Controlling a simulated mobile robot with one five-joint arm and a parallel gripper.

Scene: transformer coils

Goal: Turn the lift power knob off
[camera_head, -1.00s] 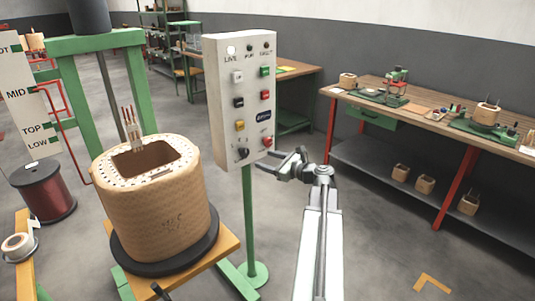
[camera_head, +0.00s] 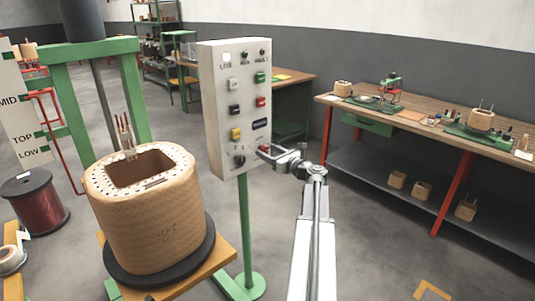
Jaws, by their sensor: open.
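A white control box (camera_head: 235,105) stands on a green post (camera_head: 245,225) in the middle of the view. A black rotary knob (camera_head: 240,160) is at the lower left of its face. Its label is too small to read, so I cannot tell its setting or whether it is the lift power knob. My gripper (camera_head: 263,153) is open at the lower right of the face, just right of the black knob. It covers the red control seen there earlier. I cannot tell whether its fingers touch the box.
The face also has several coloured buttons, a dark display (camera_head: 262,124) and a lit white lamp (camera_head: 227,58). A large tan coil (camera_head: 155,220) stands on a round black base left of the post. A workbench (camera_head: 420,115) runs along the right. The floor between is clear.

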